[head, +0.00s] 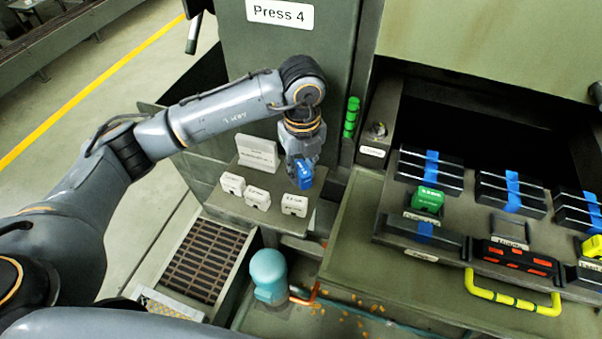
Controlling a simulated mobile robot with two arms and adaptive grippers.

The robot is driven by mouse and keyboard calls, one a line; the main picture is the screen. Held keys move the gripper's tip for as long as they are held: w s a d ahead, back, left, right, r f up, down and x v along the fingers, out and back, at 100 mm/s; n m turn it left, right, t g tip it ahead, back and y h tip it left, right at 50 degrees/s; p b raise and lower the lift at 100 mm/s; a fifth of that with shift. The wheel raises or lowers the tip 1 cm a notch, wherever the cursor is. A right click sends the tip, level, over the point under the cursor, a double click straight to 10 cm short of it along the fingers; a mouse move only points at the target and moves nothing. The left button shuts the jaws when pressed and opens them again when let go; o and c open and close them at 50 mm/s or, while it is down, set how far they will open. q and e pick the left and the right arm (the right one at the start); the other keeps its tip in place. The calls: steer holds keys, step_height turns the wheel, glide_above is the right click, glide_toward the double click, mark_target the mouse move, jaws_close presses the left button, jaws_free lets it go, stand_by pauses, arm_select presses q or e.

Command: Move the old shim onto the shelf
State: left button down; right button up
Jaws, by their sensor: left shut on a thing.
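My left gripper (301,162) points down and is shut on a small blue block (305,174), which looks like the old shim. It is over the right part of a small grey-green shelf (273,219) on the side of the press, behind the rightmost white labelled block. Whether the shim touches the shelf or is just above it, I cannot tell. The fingers partly hide the shim. My right gripper is not in view.
Several white labelled blocks (257,198) and a white sign (257,152) stand on the shelf. To the right, a bench holds a green block (427,199), dark bars with blue bands (430,170) and a yellow handle (513,301). A teal rounded thing (268,272) stands below the shelf.

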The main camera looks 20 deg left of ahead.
mark_target(301, 176)
arm_select(q)
steer(key=f+p, duration=0.2)
steer(key=f, duration=0.1)
steer(key=shift+w+a, duration=0.15)
steer(key=shift+w, duration=0.15)
steer(key=shift+f, duration=0.45)
steer(key=shift+f, duration=0.2)
steer(key=c, duration=1.1)
jaws_free()
steer(key=shift+c, duration=0.2)
steer(key=shift+r, duration=0.1)
